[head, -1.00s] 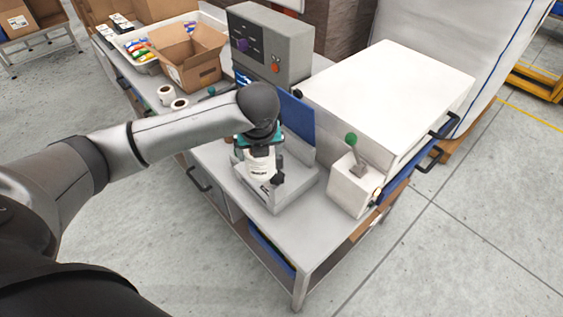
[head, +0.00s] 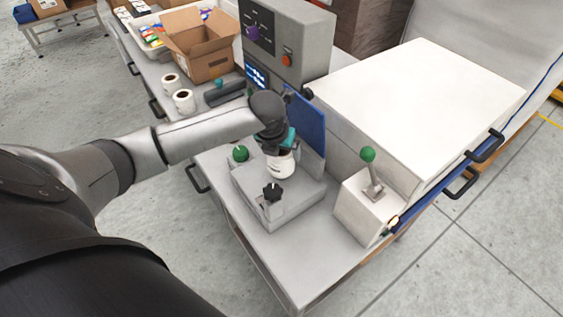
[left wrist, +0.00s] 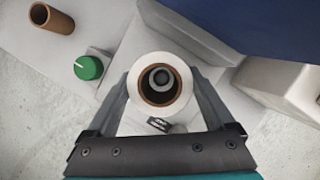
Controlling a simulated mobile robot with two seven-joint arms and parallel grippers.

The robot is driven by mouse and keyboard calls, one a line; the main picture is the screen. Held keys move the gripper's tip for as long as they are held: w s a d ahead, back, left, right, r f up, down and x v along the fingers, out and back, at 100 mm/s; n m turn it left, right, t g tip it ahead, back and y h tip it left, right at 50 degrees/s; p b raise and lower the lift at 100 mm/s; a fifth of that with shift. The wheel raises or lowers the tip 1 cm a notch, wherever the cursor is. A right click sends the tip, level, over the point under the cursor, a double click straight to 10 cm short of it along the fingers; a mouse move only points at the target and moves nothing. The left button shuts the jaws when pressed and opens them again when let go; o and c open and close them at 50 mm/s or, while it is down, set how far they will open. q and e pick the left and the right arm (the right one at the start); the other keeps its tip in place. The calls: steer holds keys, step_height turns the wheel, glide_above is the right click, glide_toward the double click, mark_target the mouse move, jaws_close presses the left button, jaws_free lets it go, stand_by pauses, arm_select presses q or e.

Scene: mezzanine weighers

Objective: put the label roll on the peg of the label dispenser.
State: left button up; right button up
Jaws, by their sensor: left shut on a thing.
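The label roll, white with a brown core, shows in the head view (head: 279,166) and in the left wrist view (left wrist: 183,82). My left gripper (left wrist: 160,80) is shut on it, one finger on each side. My right gripper is not in view.
Two white rolls (head: 183,100) and a cardboard box (head: 198,45) are at the back left. A grey control unit (head: 285,45) is behind. A large white-topped unit (head: 420,90) and a green-topped lever (head: 368,155) are on the right. A brown tube (left wrist: 52,18) lies near the dispenser.

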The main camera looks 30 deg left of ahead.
arm_select(q)
step_height(320, 180, down, 4)
steer(key=shift+r, duration=0.1)
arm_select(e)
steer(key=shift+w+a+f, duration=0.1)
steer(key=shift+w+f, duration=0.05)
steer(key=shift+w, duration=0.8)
arm_select(q)
steer(key=o, duration=1.2)
steer(key=shift+o, duration=0.2)
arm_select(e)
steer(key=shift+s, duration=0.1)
arm_select(q)
steer(key=shift+s+r, duration=0.1)
steer(key=shift+r, duration=0.4)
steer(key=p+v, duration=0.1)
steer(key=v, duration=1)
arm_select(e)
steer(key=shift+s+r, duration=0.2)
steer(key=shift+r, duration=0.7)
arm_select(q)
steer(key=shift+s, duration=0.15)
